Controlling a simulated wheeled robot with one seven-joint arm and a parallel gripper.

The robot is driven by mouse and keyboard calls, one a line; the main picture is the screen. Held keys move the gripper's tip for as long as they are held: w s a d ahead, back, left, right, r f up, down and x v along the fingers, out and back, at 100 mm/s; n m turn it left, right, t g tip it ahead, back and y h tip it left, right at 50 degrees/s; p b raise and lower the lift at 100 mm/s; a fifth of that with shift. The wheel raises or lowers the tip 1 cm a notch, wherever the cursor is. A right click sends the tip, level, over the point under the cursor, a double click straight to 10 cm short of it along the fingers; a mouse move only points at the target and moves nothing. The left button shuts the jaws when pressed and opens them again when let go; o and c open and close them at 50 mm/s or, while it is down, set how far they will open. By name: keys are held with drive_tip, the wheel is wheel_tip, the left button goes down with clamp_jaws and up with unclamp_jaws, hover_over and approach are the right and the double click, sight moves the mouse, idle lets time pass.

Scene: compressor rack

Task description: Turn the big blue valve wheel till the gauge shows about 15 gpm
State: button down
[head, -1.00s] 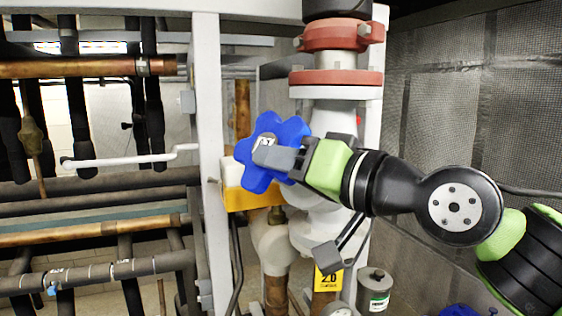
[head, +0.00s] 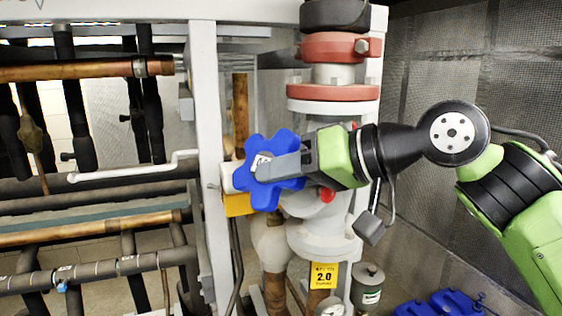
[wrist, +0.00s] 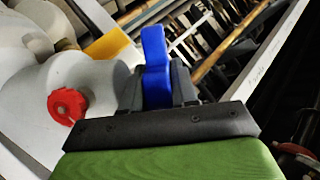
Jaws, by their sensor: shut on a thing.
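The big blue valve wheel (head: 252,196) is a lobed wheel in front of the white valve body, left of the thick white pipe (head: 322,226). My gripper (head: 264,170) reaches it from the right and is shut on the wheel. In the wrist view, one blue lobe (wrist: 155,62) stands between the two grey fingers (wrist: 157,88). The gauge (head: 332,308) is only partly in view at the bottom edge, under a yellow tag (head: 324,276) reading 2.0. Its own needle is too small to read.
A red knob (head: 327,194) sits close under my gripper; it also shows in the wrist view (wrist: 67,105). A white frame post (head: 206,150) stands just left of the wheel. A grey canister (head: 369,288) and blue valve parts (head: 440,304) are low at the right.

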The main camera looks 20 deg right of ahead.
drive_tip(key=shift+w+d+r+n+g, duration=0.1)
drive_tip(key=shift+r+n+g, duration=0.2)
drive_tip(key=shift+g, duration=0.5)
drive_tip(key=shift+w+r+n+g, duration=0.15)
drive_tip(key=shift+n+g, duration=0.15)
drive_tip(key=shift+g, duration=0.5)
drive_tip(key=shift+d+r+g, duration=0.1)
drive_tip(key=shift+g, duration=0.5)
drive_tip(key=c, duration=1)
unclamp_jaws()
drive_tip(key=shift+o, duration=0.2)
